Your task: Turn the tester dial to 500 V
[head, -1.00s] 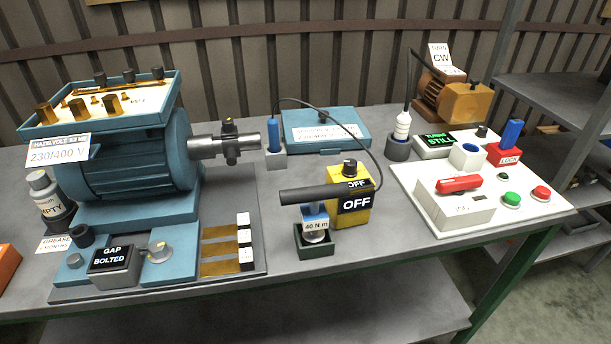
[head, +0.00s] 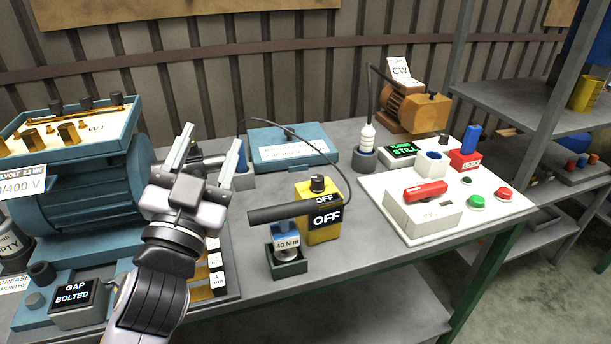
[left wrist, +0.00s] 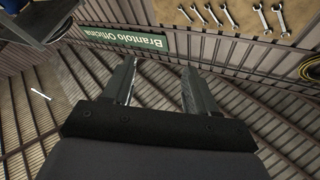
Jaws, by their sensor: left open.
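The yellow tester (head: 320,220) stands on the bench, right of my left gripper. Its black dial (head: 317,184) is on top, and its labels read OFF. My left gripper (head: 210,148) is raised over the bench in front of the motor's shaft, open, with its fingers pointing up and away and nothing between them. In the left wrist view the open fingers (left wrist: 157,88) point at the ribbed wall, and the tester is not seen there. My right gripper is not in view.
A torque wrench (head: 285,212) marked 40 N m stands in a holder just left of the tester. A blue case (head: 290,147) lies behind. A blue motor (head: 95,185) is at left. A white control panel (head: 470,210) is at right.

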